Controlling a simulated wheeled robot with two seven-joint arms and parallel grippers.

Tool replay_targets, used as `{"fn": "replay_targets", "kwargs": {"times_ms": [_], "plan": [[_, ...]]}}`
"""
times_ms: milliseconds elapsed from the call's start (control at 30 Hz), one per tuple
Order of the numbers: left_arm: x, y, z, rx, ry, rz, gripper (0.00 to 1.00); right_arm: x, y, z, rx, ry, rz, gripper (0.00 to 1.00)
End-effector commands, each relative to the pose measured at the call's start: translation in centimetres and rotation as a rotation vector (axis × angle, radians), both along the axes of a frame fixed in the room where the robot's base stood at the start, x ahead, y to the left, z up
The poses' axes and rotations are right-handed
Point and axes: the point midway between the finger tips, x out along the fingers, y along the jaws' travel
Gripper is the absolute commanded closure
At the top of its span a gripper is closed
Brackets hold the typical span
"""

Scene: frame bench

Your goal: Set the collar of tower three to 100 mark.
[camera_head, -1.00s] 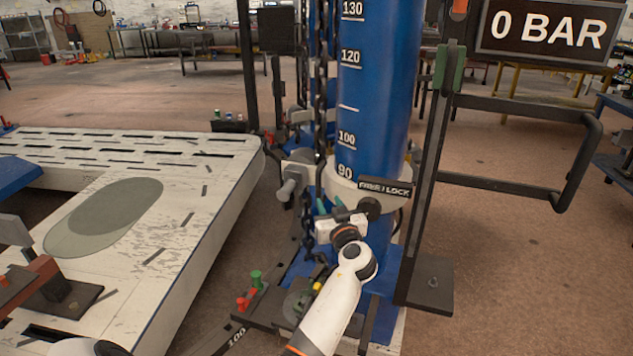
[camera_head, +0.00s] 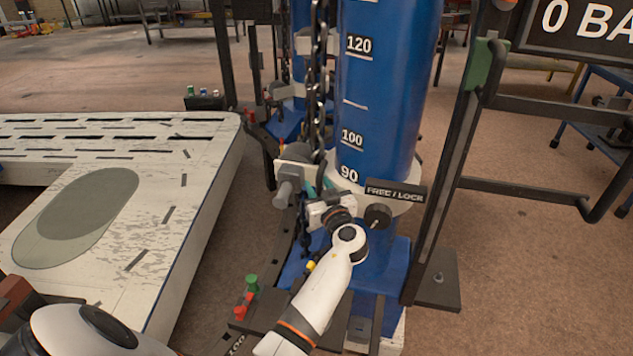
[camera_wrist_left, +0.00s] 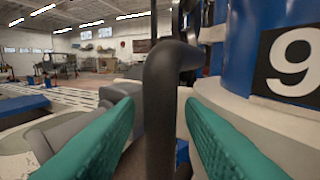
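The blue tower (camera_head: 385,90) carries a white mark scale. Its pale collar (camera_head: 405,205) sits with its upper edge just below the 90 mark (camera_head: 349,174); the 100 mark (camera_head: 352,138) is above it. A FREE / LOCK plate (camera_head: 395,193) and a dark round knob (camera_head: 378,216) are on the collar's front. My left gripper (camera_head: 315,186) is at the collar's left side. In the left wrist view, its teal fingers (camera_wrist_left: 160,100) are apart, with a dark bent bar (camera_wrist_left: 160,110) between them and gaps showing on both sides. My right gripper is out of view.
A chain (camera_head: 314,90) hangs close along the tower's left side. A dark frame post (camera_head: 455,190) stands to the right. A pale slotted platform (camera_head: 200,190) fills the left. A 0 BAR display (camera_head: 585,25) is cut off at upper right.

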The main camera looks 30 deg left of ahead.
Motion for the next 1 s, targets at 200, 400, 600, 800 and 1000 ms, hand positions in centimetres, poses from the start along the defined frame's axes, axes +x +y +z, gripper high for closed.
{"fn": "replay_targets", "kwargs": {"times_ms": [200,400,600,800,1000], "plan": [[0.0,0.0,0.0,0.001,0.001,0.0,0.71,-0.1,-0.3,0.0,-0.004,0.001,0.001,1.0],[0.0,0.0,0.0,0.001,0.001,0.0,1.0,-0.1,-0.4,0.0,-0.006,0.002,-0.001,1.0],[0.0,0.0,0.1,0.0,0.0,0.0,1.0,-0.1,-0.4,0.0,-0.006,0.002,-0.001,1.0],[0.1,0.0,4.1,0.002,-0.012,0.0,1.0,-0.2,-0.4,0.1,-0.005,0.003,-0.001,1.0],[0.1,0.1,9.1,0.006,-0.013,0.0,1.0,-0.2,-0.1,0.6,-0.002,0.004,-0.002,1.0]]}}
